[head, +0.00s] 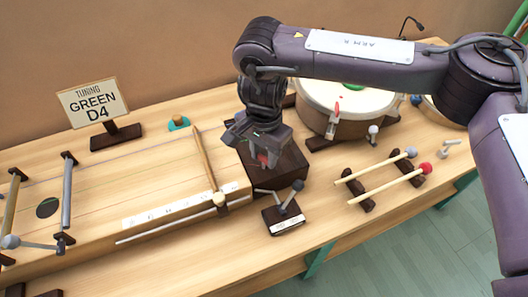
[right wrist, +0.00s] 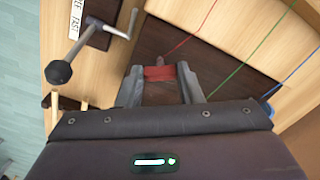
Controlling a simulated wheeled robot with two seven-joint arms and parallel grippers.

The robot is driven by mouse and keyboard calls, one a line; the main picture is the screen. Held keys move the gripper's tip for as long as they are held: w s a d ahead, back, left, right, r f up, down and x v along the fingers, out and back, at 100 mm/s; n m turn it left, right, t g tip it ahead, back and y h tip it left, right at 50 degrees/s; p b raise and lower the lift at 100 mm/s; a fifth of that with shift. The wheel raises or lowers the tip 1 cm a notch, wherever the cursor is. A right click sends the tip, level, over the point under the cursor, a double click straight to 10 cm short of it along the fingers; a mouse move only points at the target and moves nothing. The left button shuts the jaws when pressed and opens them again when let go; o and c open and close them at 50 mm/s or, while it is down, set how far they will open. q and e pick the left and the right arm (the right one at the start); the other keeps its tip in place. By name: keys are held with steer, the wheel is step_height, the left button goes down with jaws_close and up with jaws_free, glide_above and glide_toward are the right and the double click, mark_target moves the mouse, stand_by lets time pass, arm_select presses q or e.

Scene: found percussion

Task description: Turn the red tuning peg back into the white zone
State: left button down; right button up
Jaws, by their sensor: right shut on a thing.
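The red tuning peg (right wrist: 160,73) sits between the two fingers of my right gripper in the right wrist view. A little of its red also shows in the head view (head: 263,159), under the jaws. My right gripper (head: 257,153) is shut on the peg, low over the dark brown block (head: 285,178) at the right end of the stringed wooden board (head: 150,190). A red string runs off from near the peg in the right wrist view. I cannot make out a white zone at the peg; the gripper covers much of that spot. My left gripper is not in view.
A small dark stand with a grey-knobbed lever (head: 283,216) stands close in front of the block. A drum (head: 340,122) and two mallets on a rack (head: 385,180) are to the right. A sign (head: 88,103) reading "TUNING GREEN D4" stands at back left.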

steer(key=o, duration=0.7)
steer(key=shift+w+a+r, duration=0.1)
steer(key=shift+r, duration=0.1)
steer(key=shift+o, duration=1.4)
steer(key=shift+f, duration=0.1)
step_height(320, 180, up, 8)
steer(key=shift+f, duration=0.1)
